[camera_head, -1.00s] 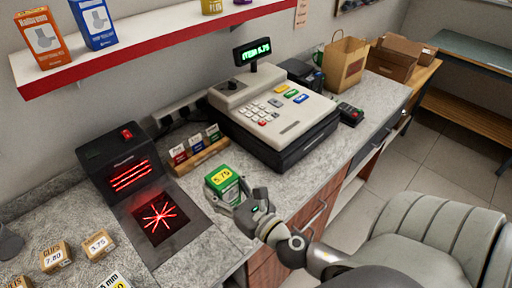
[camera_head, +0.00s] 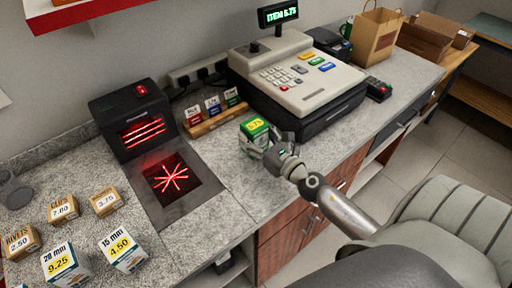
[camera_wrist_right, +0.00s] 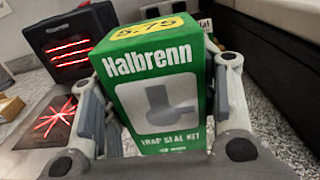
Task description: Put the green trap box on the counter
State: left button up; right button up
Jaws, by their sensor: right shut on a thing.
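The green trap box (camera_head: 254,134) has a yellow 5.75 price label on top and stands at the counter (camera_head: 232,183), in front of the cash register. In the right wrist view the box (camera_wrist_right: 158,85) reads "Halbrenn" and "trap seal kit" and sits upright between my fingers. My right gripper (camera_head: 269,146) is shut on it; the wrist view shows a finger on each side (camera_wrist_right: 160,110). Whether the box's bottom touches the counter is hidden. My left gripper is not in view.
The cash register (camera_head: 300,85) stands right behind the box. A scanner (camera_head: 130,120) with a red-lit plate (camera_head: 172,178) is to the left. Small priced boxes (camera_head: 122,248) stand at front left. A card rack (camera_head: 215,118) is behind. Bare counter lies between plate and box.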

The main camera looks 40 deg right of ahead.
aim_at(256, 142)
jog(key=shift+w+d+f, duration=0.1)
jog(key=shift+d+f, duration=0.05)
jog(key=shift+f, duration=0.05)
jog(key=f+b, duration=0.3)
jog(key=shift+w+d, duration=0.1)
jog(key=shift+d, duration=0.15)
jog(key=shift+f+b, duration=0.3)
jog(key=shift+b, duration=0.05)
jog(key=shift+r, duration=0.1)
jog(key=shift+f, duration=0.3)
jog(key=o, duration=1.2)
jog(key=shift+a+r, duration=0.1)
jog(key=shift+c, duration=0.2)
